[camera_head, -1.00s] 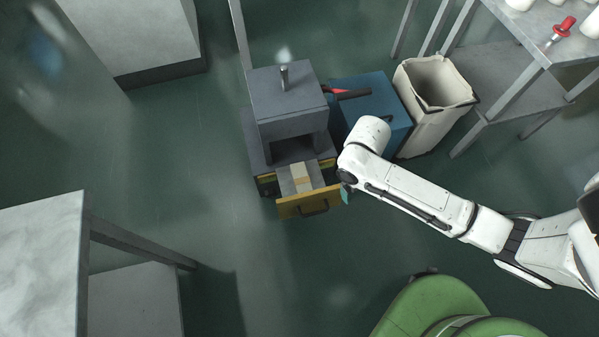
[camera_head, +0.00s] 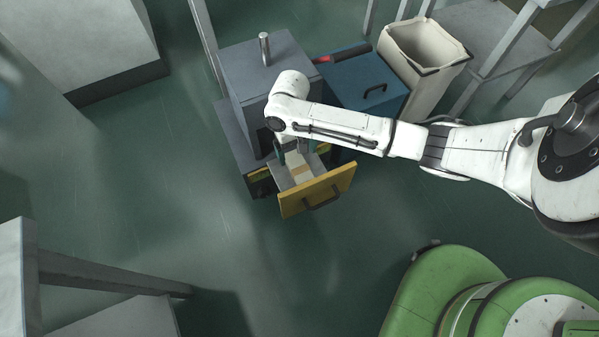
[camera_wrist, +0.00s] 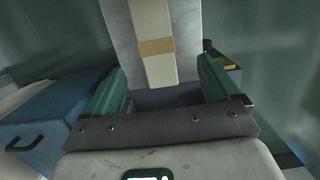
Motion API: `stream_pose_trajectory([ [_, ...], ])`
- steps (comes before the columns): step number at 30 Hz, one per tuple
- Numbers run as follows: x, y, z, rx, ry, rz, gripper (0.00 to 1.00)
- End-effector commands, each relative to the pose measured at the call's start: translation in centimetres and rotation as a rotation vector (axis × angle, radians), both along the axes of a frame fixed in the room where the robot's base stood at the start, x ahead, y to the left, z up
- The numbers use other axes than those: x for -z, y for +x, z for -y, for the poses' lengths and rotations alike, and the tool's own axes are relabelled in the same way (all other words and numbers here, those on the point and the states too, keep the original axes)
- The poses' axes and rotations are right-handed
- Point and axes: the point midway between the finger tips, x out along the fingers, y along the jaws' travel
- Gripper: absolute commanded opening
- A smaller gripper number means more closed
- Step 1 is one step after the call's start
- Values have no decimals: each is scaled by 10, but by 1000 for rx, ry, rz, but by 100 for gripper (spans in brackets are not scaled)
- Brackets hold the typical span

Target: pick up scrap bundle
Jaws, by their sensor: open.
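The scrap bundle is a pale cream block with a tan band (camera_wrist: 155,47). It lies in the open drawer, whose yellow front panel (camera_head: 330,187) has a dark handle. In the head view the bundle (camera_head: 301,171) shows partly, just below my wrist. My gripper (camera_head: 291,150) is over the back part of the drawer, its fingers partly hidden by my arm. In the wrist view my gripper (camera_wrist: 163,80) is open, with green fingers spread wide. The bundle's near end lies between and beyond the fingertips, touching neither. Its exact depth below them is unclear.
The grey press-like machine (camera_head: 258,70) with an upright pin stands behind the drawer. A blue box (camera_head: 350,85) with a handle and a lined bin (camera_head: 425,60) stand to its right. Tables edge the scene. The floor in front of the drawer is clear.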

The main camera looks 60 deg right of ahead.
Motion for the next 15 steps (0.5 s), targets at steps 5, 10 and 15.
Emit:
stream_pose_trajectory([
  [5,31,-4,-2,-1,0,-2,89],
  [10,46,-6,-4,-1,-1,0,89],
  [15,60,-9,-3,-2,-1,-2,89],
])
